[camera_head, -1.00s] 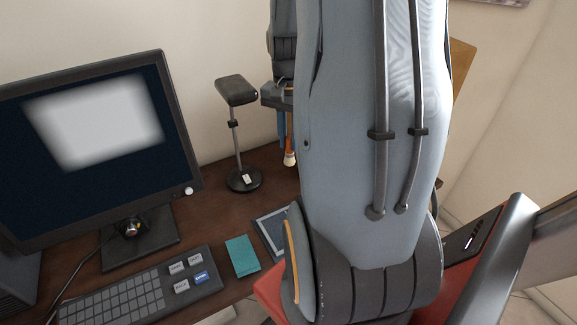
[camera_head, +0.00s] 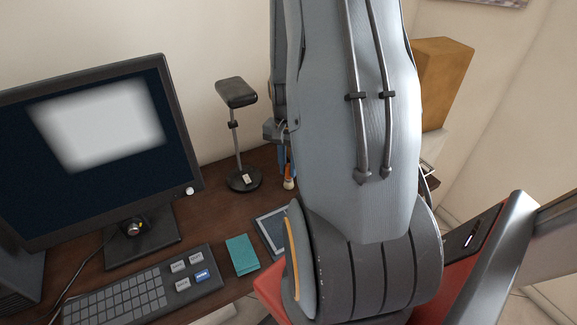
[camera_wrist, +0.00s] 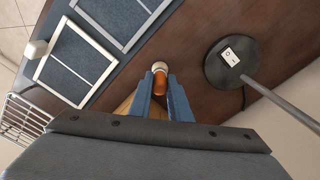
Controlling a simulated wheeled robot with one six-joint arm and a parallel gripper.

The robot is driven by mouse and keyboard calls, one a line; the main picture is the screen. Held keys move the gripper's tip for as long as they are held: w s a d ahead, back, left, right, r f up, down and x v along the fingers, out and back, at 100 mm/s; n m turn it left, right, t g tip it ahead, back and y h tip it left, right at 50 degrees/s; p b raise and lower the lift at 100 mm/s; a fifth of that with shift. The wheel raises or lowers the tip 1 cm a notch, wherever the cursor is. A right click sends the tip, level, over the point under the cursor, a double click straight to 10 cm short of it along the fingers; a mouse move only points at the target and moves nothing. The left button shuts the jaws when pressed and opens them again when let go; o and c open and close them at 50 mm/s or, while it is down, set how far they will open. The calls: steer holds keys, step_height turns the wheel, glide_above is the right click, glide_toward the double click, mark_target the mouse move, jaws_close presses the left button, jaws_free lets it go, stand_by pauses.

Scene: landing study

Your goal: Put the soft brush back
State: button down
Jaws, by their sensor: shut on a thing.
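The soft brush (camera_wrist: 160,68) has an orange handle and a cream tip. My gripper (camera_wrist: 161,84) is shut on it, with a blue finger on each side of the handle. In the head view the brush (camera_head: 289,183) hangs tip down over the back of the desk, right of the lamp. My arm hides most of my gripper there. In the wrist view a tray (camera_wrist: 91,97) with white rims and blue-grey floors lies to the upper left, apart from the brush. Part of the tray (camera_head: 258,228) shows in the head view, left of my arm.
The desk lamp (camera_head: 243,179) stands left of the brush; its round base (camera_wrist: 216,78) is right of it in the wrist view. A teal pad (camera_head: 242,255), keyboard (camera_head: 120,297) and monitor (camera_head: 60,215) are further left. A brown box (camera_head: 445,75) stands behind my arm.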

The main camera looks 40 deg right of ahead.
steer(key=shift+f, duration=0.1)
steer(key=c, duration=1.6)
jaws_free()
steer(key=shift+c, duration=0.2)
step_height(320, 180, up, 12)
steer(key=b, duration=0.2)
